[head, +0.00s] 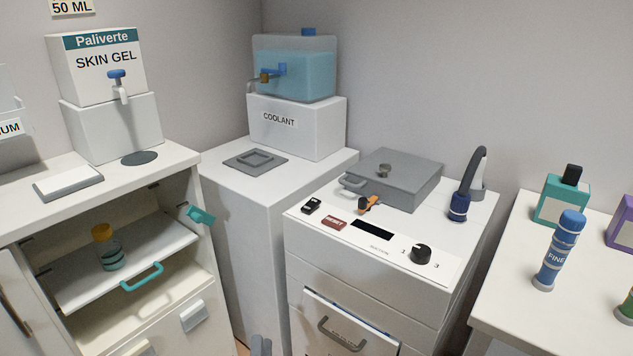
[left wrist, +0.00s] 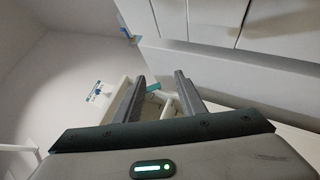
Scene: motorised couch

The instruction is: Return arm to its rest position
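My left gripper (head: 261,346) shows only as a small grey-blue tip at the bottom edge of the head view, in front of the white cabinets. In the left wrist view its two dark fingers (left wrist: 160,82) stand apart with nothing held between them. Beyond the fingers, the left wrist view shows white furniture and a small teal piece, apart from the grip. The rest of my left arm is hidden. My right gripper is in neither view.
An open cabinet at left has a pulled-out shelf (head: 163,256) with a teal handle. A coolant tank (head: 307,76) stands behind. The control unit (head: 370,232) carries a grey lidded box (head: 404,175). A striped bottle (head: 560,250) stands on the right counter (head: 515,275).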

